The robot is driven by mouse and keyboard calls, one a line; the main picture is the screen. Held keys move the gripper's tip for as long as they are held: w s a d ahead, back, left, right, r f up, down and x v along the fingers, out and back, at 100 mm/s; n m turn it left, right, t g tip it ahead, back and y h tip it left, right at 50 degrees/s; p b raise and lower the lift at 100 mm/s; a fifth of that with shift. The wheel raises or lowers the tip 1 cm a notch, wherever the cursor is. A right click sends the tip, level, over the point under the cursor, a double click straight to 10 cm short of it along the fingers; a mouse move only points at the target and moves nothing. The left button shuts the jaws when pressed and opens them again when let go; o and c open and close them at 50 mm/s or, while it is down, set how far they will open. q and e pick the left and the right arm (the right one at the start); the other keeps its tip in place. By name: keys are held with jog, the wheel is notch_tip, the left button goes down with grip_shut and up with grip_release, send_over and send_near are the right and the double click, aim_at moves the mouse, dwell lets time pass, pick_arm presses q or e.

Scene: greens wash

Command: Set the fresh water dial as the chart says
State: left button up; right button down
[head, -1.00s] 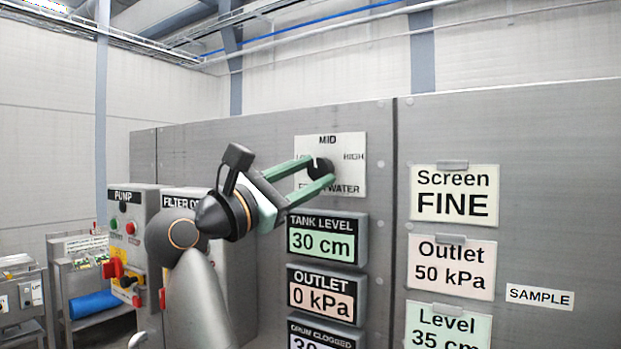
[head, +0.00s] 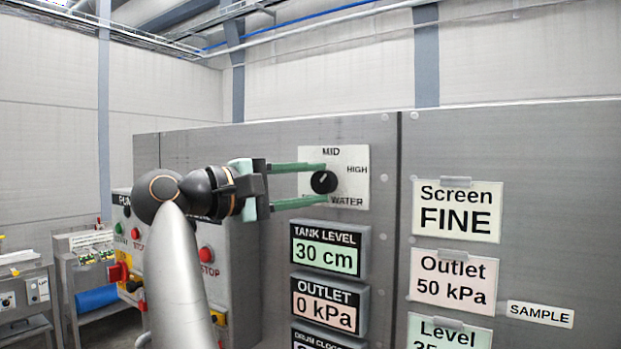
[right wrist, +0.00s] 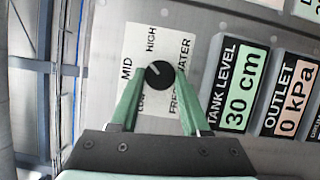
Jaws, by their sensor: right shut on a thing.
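The fresh water dial is a round black knob (head: 323,182) with a pale pointer line, on a white plate (head: 352,190) marked MID, HIGH and FRESH WATER. LOW shows partly in the right wrist view. The pointer aims between MID and HIGH. My right gripper (head: 326,183) is shut on the knob, one green finger on each side; the knob also shows between the fingertips in the right wrist view (right wrist: 159,74). Chart cards read Screen FINE (head: 456,209), Outlet 50 kPa (head: 453,280) and Level 35 (head: 449,332), the last partly cut off. My left gripper is not in view.
Below the dial, displays read TANK LEVEL 30 cm (head: 328,249) and OUTLET 0 kPa (head: 328,303). A box with red stop buttons (head: 206,254) stands behind my right arm. A SAMPLE label (head: 540,314) is at right. The panel around the plate is flat.

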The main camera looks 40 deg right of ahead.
jog(key=shift+m, duration=0.5)
jog(key=shift+c, duration=1.9)
grip_release()
jog(key=w+a, duration=0.1)
jog(key=a, duration=1.1)
jog(key=shift+w+a+b, duration=0.15)
jog(key=shift+a+b, duration=0.1)
jog(key=shift+b, duration=0.1)
